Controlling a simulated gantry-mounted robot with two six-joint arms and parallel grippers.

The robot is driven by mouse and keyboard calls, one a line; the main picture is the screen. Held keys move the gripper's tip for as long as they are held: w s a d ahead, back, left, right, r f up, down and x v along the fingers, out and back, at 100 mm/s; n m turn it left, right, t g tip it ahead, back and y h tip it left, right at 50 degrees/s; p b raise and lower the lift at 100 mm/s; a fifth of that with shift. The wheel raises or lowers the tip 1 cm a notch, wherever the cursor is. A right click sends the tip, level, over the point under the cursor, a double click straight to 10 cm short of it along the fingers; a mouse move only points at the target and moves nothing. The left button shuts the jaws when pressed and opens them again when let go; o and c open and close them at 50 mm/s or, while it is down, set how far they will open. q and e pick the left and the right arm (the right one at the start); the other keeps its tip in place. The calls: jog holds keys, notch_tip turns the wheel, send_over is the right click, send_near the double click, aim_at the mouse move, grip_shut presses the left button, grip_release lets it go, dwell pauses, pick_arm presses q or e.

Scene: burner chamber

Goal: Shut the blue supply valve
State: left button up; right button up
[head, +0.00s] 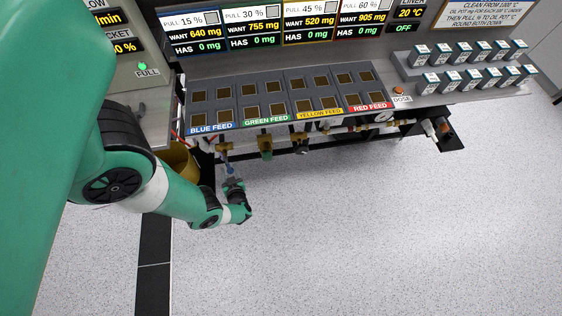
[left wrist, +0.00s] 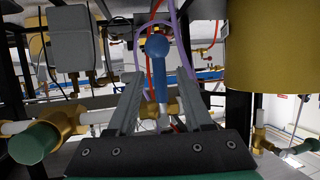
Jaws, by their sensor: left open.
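The blue supply valve handle (left wrist: 157,58) shows in the left wrist view as a blue lever with a rounded end. It stands about upright in that picture, between the fingers of my left gripper (left wrist: 158,80). The fingers are spread, with a visible gap on each side of the lever. In the head view my left gripper (head: 234,184) is below the blue feed label (head: 211,128), close to the blue handle (head: 229,168), which is small there. The fingertips are hard to make out in that view. My right gripper does not show.
A green-ended handle (left wrist: 36,143) sits at the left wrist view's lower left. A brass-coloured cylinder (left wrist: 254,48) is close on the right, and a grey box (left wrist: 72,38) is upper left. Hoses and pipes lie behind. The floor (head: 370,220) in front of the bench is clear.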

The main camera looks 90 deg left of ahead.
pick_arm(q)
jog(key=p+v, duration=0.3)
jog(key=v, duration=0.6)
dwell(0.4)
jog(key=shift+s+r, duration=0.1)
jog(key=shift+r, duration=0.05)
